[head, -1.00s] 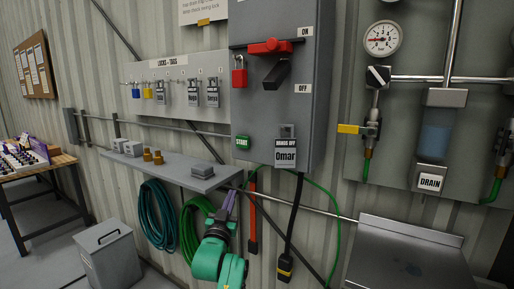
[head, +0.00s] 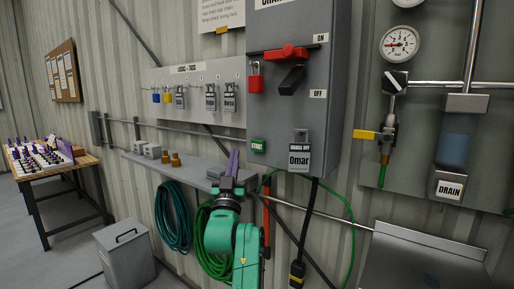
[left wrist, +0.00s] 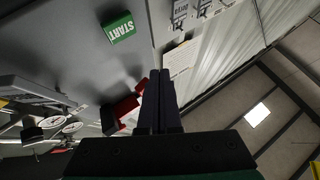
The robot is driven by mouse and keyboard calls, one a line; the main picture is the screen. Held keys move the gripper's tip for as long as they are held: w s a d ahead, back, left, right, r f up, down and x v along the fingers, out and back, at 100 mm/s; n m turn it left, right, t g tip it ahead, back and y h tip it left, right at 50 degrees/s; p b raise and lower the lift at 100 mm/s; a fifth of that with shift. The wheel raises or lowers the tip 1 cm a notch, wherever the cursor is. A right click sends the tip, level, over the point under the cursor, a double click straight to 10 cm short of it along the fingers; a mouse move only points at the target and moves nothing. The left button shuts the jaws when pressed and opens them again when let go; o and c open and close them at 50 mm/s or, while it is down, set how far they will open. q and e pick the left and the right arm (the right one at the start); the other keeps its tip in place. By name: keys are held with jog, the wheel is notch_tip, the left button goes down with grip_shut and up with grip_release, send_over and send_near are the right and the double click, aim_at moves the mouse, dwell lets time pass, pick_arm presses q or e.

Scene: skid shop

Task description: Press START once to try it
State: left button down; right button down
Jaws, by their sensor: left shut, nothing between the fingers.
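The green START button (head: 258,146) is on the lower left of the grey switch box (head: 330,60). It also shows in the left wrist view (left wrist: 120,27), upper left, apart from the fingers. My left gripper (head: 234,156) has dark purple fingers pointing up, just left of and slightly below the button in the head view. In the left wrist view the fingers (left wrist: 158,88) lie side by side, shut and empty. I see no contact with the button. My right gripper is not in view.
A grey shelf (head: 190,171) with small blocks is behind my left gripper. A red padlock (head: 256,80) hangs beside the red switch handle (head: 283,52). Hoses and cables hang below. A grey bin (head: 125,255) stands on the floor.

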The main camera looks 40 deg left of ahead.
pick_arm(q)
send_near(254, 143)
jog(key=x, duration=0.3)
jog(key=s+x, duration=0.1)
jog(key=x, duration=0.1)
jog(key=shift+w+a+r, duration=0.1)
jog(key=shift+a+r, duration=0.15)
jog(key=shift+r, duration=0.2)
dwell(1.3)
jog(key=shift+w, duration=0.4)
jog(key=shift+w, duration=0.5)
dwell(0.5)
jog(key=shift+s, duration=0.9)
jog(key=s, duration=0.5)
jog(key=shift+d, duration=0.1)
